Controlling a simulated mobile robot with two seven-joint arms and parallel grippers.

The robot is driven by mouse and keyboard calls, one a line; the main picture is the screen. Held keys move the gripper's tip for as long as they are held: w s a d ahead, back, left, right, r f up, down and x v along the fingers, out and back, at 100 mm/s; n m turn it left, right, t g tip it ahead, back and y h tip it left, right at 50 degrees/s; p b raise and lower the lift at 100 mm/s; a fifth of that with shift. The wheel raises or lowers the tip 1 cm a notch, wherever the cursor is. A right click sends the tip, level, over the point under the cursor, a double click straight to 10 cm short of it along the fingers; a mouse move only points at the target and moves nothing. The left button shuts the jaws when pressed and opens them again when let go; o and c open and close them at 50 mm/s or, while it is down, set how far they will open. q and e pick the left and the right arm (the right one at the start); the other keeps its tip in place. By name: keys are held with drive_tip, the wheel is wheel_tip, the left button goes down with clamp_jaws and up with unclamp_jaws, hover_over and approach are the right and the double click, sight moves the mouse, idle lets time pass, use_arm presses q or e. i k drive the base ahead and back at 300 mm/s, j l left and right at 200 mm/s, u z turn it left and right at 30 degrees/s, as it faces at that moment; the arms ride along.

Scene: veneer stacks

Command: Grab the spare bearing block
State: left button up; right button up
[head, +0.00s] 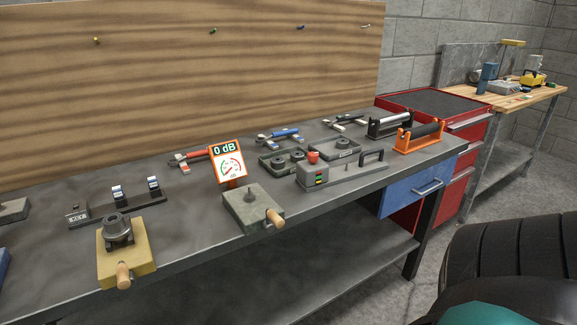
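No part is clearly marked as the spare bearing block. Dark round parts lie in two small grey trays on the grey bench; one tray (268,166) is nearer the middle and the other (352,153) is to its right. A dark grey round part on a flanged foot (118,230) stands on a yellow plate (140,263) with a wooden handle at the front left. A grey plate (268,211) with a short pin and a wooden handle lies at the front middle. Neither of my grippers is in view.
A gauge reading 0 dB (228,163) stands mid-bench. A box with a red button (312,177), an orange roller stand (418,137) and a black roller stand (389,125) are to the right. Clamp-like tools lie behind. A red cabinet (470,130) adjoins the bench's right end.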

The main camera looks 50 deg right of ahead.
sight(310, 177)
drive_tip(key=l+u, duration=0.4)
drive_tip(key=k+l+u, duration=0.15)
drive_tip(key=l+u, duration=0.3)
drive_tip(key=k+l+u, duration=0.45)
drive_tip(key=l+u, duration=0.15)
drive_tip(key=k+l+u, duration=0.3)
drive_tip(key=k+l, duration=1.05)
